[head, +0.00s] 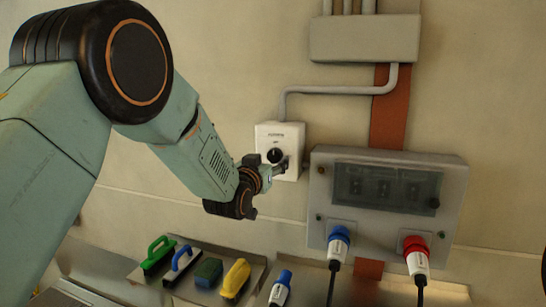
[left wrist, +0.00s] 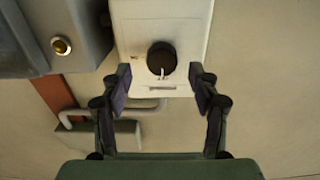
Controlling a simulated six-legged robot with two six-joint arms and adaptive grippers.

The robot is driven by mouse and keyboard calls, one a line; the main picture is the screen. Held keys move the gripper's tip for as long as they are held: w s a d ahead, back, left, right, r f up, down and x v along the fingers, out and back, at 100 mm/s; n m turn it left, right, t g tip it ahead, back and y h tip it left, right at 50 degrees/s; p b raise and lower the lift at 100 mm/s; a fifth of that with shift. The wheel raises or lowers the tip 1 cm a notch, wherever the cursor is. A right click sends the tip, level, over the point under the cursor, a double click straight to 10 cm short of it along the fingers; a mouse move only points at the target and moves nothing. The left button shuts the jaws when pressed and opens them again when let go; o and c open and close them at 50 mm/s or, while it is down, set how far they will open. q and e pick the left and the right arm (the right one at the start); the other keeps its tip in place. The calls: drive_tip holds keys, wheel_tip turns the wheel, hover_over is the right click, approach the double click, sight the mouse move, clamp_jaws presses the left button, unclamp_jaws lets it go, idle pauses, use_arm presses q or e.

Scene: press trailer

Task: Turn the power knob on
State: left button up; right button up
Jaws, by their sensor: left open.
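The power knob (head: 275,155) is a round black knob on a white wall box (head: 293,131). In the left wrist view the dark knob (left wrist: 161,58) sits on the white box (left wrist: 140,22), with a pale pointer line at its lower edge. My left gripper (head: 284,167) is at the lower right part of the box in the head view. In the left wrist view its two fingers (left wrist: 160,80) are open, one on each side of the knob's lower edge, with nothing between them. I cannot tell whether they touch the box. My right gripper is not in view.
A grey socket box (head: 325,165) stands close to the right of the knob box, with a blue plug (head: 339,240) and a red plug (head: 415,245) below. A conduit (head: 330,90) runs above.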

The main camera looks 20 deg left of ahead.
sight(275, 156)
use_arm(q)
drive_tip(key=shift+w+a+f, duration=0.1)
drive_tip(key=shift+w+a, duration=0.05)
drive_tip(key=shift+w, duration=0.35)
drive_tip(key=shift+w+a, duration=0.15)
drive_tip(key=shift+w, duration=0.65)
drive_tip(key=shift+d, duration=0.4)
drive_tip(key=shift+w+a, duration=0.1)
drive_tip(key=shift+a, duration=0.25)
drive_tip(key=c, duration=0.3)
drive_tip(key=shift+d, duration=0.25)
drive_tip(key=c, duration=0.5)
drive_tip(key=shift+a, duration=0.15)
drive_tip(key=c, duration=0.4)
drive_tip(key=shift+o, duration=0.2)
